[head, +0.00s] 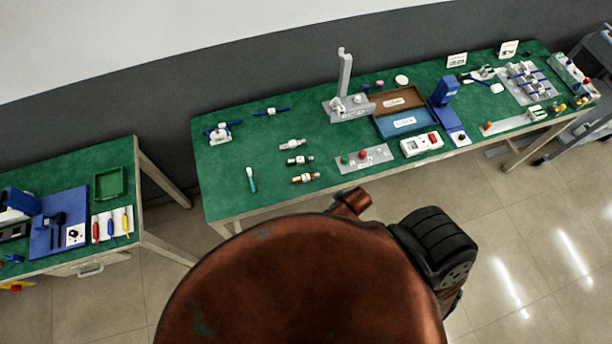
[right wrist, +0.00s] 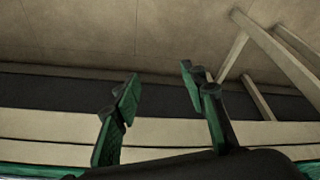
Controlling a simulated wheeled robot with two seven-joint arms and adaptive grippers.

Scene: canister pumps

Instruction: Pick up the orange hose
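No long orange hose stands out in the head view. A small orange-brown piece with a pale middle (head: 305,178) lies on the green table, nearest the front of a short column of similar pieces; I cannot tell whether it is the hose. My right gripper (right wrist: 158,79) shows in the right wrist view with its two green fingers spread apart and nothing between them. It is away from the tabletop items, with floor and table legs beyond it. My right gripper does not show in the head view. My left gripper is in neither view.
The long green table (head: 240,190) also bears a grey stand (head: 345,80), a brown tray (head: 420,94), a blue tray (head: 429,115) and a white switch box (head: 421,144). A second green table stands at the left with a green tray (head: 110,183). The long table's front left is mostly clear.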

